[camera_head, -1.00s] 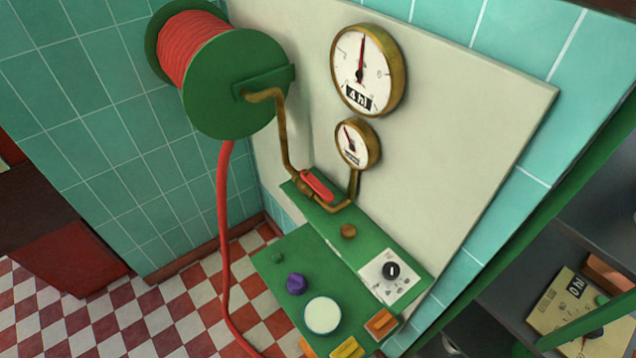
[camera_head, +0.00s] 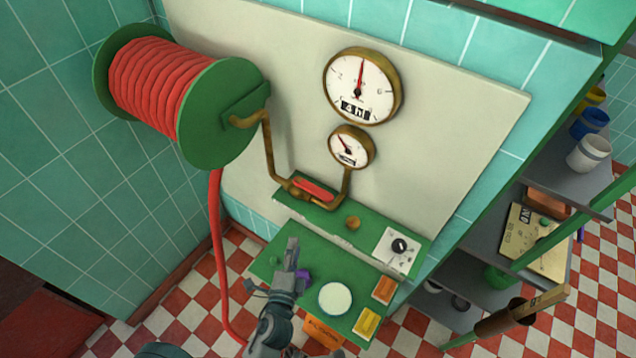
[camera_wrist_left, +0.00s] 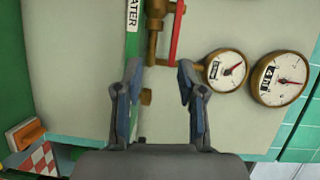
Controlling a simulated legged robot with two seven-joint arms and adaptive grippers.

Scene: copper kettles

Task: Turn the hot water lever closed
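The red lever (camera_head: 314,188) sits on a brass pipe valve above a narrow green ledge on the cream wall panel. It lies roughly along the pipe's lower run. In the left wrist view the red lever (camera_wrist_left: 178,34) is beyond the fingertips, up and right, beside the brass pipe (camera_wrist_left: 155,30). My left gripper (camera_head: 291,258) is over the green console, below and left of the lever and apart from it. In the left wrist view its two fingers (camera_wrist_left: 160,82) are spread with nothing held. My right gripper is not in view.
Two brass gauges (camera_head: 362,87) (camera_head: 351,147) hang above the pipe. A hose reel (camera_head: 218,115) is at left, its red hose (camera_head: 216,240) hanging down. The green console (camera_head: 300,245) has knobs, a round white disc (camera_head: 335,298) and a dial (camera_head: 399,246). Shelves (camera_head: 495,240) stand at right.

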